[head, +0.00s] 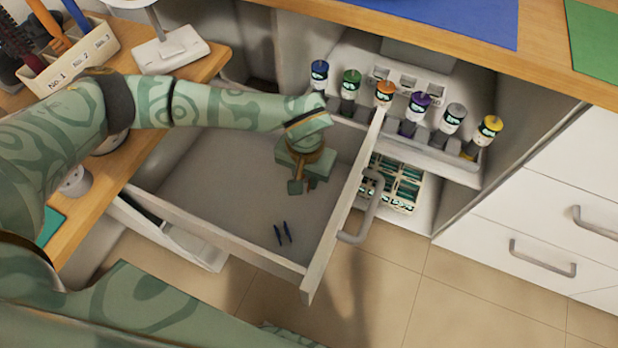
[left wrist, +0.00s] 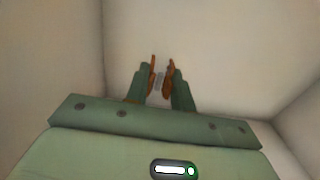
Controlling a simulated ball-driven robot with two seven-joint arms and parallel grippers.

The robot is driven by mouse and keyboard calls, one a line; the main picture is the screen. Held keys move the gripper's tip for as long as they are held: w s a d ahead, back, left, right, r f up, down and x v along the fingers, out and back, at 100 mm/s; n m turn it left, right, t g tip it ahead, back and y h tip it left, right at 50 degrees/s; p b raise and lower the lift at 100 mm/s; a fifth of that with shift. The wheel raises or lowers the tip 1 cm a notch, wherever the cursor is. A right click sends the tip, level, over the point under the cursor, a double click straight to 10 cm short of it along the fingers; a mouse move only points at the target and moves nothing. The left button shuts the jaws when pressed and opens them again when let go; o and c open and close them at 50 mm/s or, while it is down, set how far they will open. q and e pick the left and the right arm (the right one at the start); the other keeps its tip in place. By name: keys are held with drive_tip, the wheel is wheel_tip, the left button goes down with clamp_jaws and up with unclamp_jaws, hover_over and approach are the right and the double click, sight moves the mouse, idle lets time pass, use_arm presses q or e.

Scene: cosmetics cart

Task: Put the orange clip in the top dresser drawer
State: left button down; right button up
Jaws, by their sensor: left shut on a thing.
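The top dresser drawer (head: 240,245) is pulled open, and its handle (head: 365,210) faces right in the head view. My left gripper (head: 300,185) reaches down inside the drawer, above its grey floor. In the left wrist view my left gripper (left wrist: 161,88) is shut on the orange clip (left wrist: 168,76). The clip's narrow orange halves show between the green fingers, with a small greyish part between them. In the head view the fingers mostly hide the clip. Whether it touches the drawer floor I cannot tell. My right gripper is not in view.
A rack (head: 430,150) of several coloured bottles stands beyond the drawer. A numbered holder (head: 75,60) with brushes sits on the wooden top at left. Most of the drawer floor is clear.

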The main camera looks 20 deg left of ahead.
sight(307, 181)
use_arm(q)
drive_tip(key=shift+w+a+f, duration=0.1)
drive_tip(key=shift+w+f, duration=0.25)
drive_tip(key=shift+f, duration=0.2)
wheel_tip(307, 181, down, 3)
drive_tip(key=shift+w+r+b, duration=0.1)
drive_tip(key=shift+w+b, duration=0.05)
drive_tip(key=shift+b, duration=0.85)
drive_tip(key=shift+w+f, duration=0.1)
drive_tip(key=shift+f, duration=0.3)
drive_tip(key=shift+r, duration=0.2)
drive_tip(key=shift+f, duration=0.15)
drive_tip(key=c, duration=1.2)
unclamp_jaws()
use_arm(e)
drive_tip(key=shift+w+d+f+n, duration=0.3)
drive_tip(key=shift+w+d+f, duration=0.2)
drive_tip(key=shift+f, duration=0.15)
use_arm(q)
wheel_tip(307, 181, up, 12)
drive_tip(key=p, duration=0.5)
drive_tip(key=shift+r, duration=0.2)
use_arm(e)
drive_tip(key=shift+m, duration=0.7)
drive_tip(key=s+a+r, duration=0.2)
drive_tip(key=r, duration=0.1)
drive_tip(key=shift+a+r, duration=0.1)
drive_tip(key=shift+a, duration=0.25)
